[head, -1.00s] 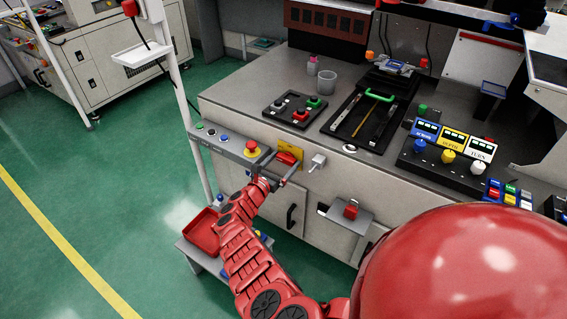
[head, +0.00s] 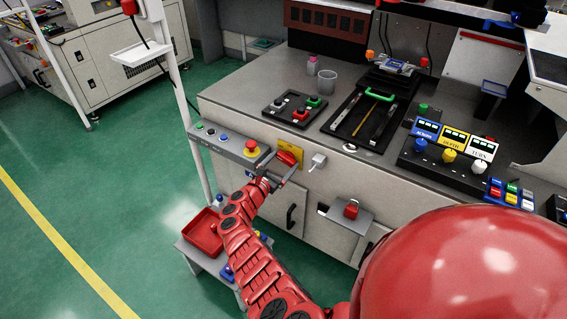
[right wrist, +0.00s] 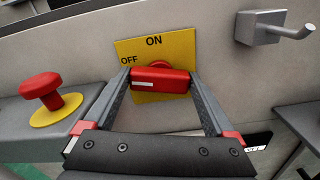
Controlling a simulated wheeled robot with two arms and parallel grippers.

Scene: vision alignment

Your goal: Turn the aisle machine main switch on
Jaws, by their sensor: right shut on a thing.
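The main switch is a red rotary handle (right wrist: 160,80) on a yellow plate (right wrist: 132,50) marked ON at the top and OFF at the upper left. The handle lies roughly level, with a white mark on its left half. In the head view the switch handle (head: 289,157) and yellow plate (head: 295,150) are on the front of the grey bench. My right gripper (right wrist: 160,83) is shut on the handle, one finger at each end. It also shows in the head view (head: 284,166). My left gripper is not in view.
A red mushroom button (right wrist: 40,90) on a yellow ring is close left of the switch. A metal hook (right wrist: 275,28) sticks out to the right. A red padlock-like part (head: 351,209) is on a bracket lower right, and a red tray (head: 203,233) is below left.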

